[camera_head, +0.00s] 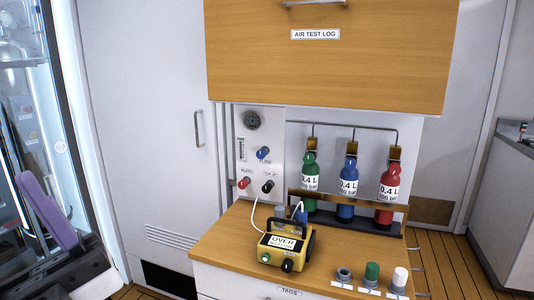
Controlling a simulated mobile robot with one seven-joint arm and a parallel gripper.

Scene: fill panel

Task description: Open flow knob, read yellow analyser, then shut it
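The white fill panel (275,125) stands behind the wooden counter. It carries a blue knob (263,153), with a small label under it that seems to read FLOW, a red knob (244,183) labelled BLEED and a black knob (267,186). How far each knob is turned cannot be told. The yellow analyser (283,246) sits on the counter; its display begins with OVER and its second line is too small to read. A white hose (256,222) runs from the panel to the analyser. My gripper is not in view.
A gauge (252,120) and a sight tube (241,150) are on the panel. Green (311,168), blue (348,172) and red (388,180) cylinders stand behind a rail. Caps (372,271) line the counter's front right. A wooden cabinet (325,60) overhangs the panel.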

